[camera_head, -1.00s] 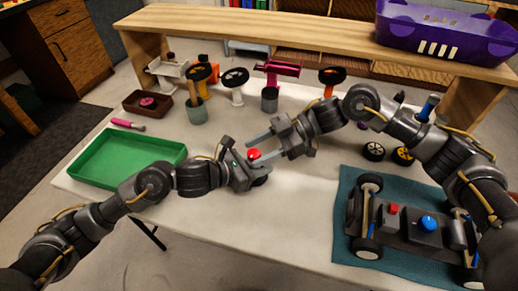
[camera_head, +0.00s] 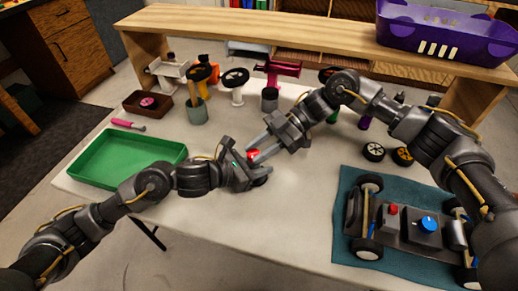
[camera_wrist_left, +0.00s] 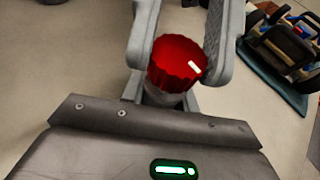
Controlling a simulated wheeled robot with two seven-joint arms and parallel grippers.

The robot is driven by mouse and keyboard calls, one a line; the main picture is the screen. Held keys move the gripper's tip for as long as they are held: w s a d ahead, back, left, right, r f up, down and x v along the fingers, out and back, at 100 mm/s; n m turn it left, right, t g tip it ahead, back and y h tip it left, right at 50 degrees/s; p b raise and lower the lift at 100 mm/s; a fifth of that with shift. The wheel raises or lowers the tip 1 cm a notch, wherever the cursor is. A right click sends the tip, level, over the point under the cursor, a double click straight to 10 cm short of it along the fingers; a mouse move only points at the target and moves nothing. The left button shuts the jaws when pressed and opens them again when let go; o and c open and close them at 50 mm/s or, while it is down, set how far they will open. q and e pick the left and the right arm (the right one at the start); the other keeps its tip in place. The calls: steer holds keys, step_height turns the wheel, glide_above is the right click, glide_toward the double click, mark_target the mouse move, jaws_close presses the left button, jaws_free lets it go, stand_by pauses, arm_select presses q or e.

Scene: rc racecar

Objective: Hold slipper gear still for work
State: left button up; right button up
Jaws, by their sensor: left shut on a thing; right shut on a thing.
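The slipper gear is a small red ribbed piece (camera_head: 254,154) held above the middle of the table, and it shows larger in the left wrist view (camera_wrist_left: 177,63). A grey part sits directly beneath it there. My left gripper (camera_head: 257,170) comes in from the left and is shut on the gear piece from below. My right gripper (camera_head: 252,153) reaches down from the upper right, with its long pale fingers closed around the red piece. In the left wrist view, pale fingers stand on either side of it. The exact contact points are partly hidden.
A green tray (camera_head: 72,176) lies on the left of the white table (camera_head: 215,240). An RC car chassis (camera_head: 400,243) rests on a teal mat (camera_head: 345,200) at the right. The front middle is clear.

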steer(key=shift+n+g, duration=0.3)
steer(key=shift+g, duration=0.1)
steer(key=o, duration=1)
steer(key=v, duration=0.7)
steer(key=shift+w+d, duration=0.15)
steer(key=shift+w, duration=0.05)
steer(key=shift+r, duration=0.15)
arm_select(q)
steer(key=o, duration=1.1)
